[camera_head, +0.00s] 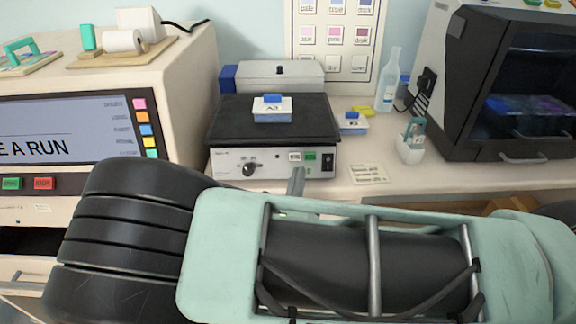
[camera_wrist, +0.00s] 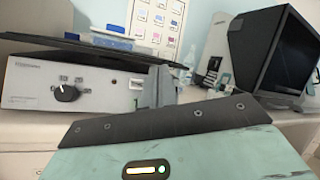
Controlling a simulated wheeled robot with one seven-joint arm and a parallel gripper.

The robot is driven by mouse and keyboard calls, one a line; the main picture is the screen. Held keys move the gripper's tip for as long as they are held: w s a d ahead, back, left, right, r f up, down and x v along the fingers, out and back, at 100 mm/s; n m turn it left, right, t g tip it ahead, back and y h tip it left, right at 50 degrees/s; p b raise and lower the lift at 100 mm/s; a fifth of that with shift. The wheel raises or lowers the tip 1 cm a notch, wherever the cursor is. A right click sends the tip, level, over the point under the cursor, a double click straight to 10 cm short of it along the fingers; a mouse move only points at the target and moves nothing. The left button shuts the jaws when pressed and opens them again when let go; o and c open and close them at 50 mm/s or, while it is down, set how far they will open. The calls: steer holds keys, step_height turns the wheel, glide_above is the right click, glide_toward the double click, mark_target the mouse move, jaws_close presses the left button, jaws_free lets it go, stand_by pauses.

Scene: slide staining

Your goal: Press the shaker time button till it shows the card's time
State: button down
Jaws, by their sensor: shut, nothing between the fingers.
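The shaker (camera_head: 225,165) has a dark platform and a pale front panel with a black knob (camera_head: 250,169), a small display (camera_head: 295,156) and a green button (camera_head: 310,157). The display's digits are too small to read. A pale card (camera_head: 368,173) with unreadable print lies on the bench to the right. My gripper (camera_head: 297,181) is shut and empty, its tip just below the display and green button. In the wrist view my gripper (camera_wrist: 163,88) stands before the right part of the shaker panel (camera_wrist: 105,88) and hides some of it. I cannot tell whether it touches.
A blue-lidded container (camera_head: 272,108) sits on the shaker platform, and another (camera_head: 352,123) is on the bench. A bottle (camera_head: 389,80), a holder (camera_head: 410,145) and a dark-windowed machine (camera_head: 465,95) stand right. A machine with a screen (camera_head: 75,130) is left.

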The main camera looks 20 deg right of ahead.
mark_target(295, 157)
steer(key=shift+a, duration=0.15)
steer(key=shift+w, duration=0.1)
steer(key=shift+w+d+f+b, duration=0.45)
steer(key=shift+w+f+b, duration=0.15)
steer(key=shift+w, duration=0.65)
steer(key=shift+w+d+f+b, duration=0.45)
steer(key=shift+w+f+b, duration=0.1)
steer(key=shift+w, duration=0.75)
steer(key=shift+w+d+f+b, duration=0.45)
steer(key=shift+w+f+b, duration=0.15)
steer(key=shift+w, duration=0.65)
steer(key=shift+w, duration=0.15)
steer(key=shift+w+d, duration=0.1)
steer(key=shift+w, duration=0.15)
steer(key=shift+w+d+f, duration=0.1)
steer(key=shift+w+f, duration=0.1)
steer(key=shift+w, duration=0.1)
steer(key=shift+s, duration=0.1)
steer(key=shift+s+a+r+p, duration=0.25)
steer(key=shift+s+r+p, duration=0.05)
steer(key=shift+s+p, duration=0.35)
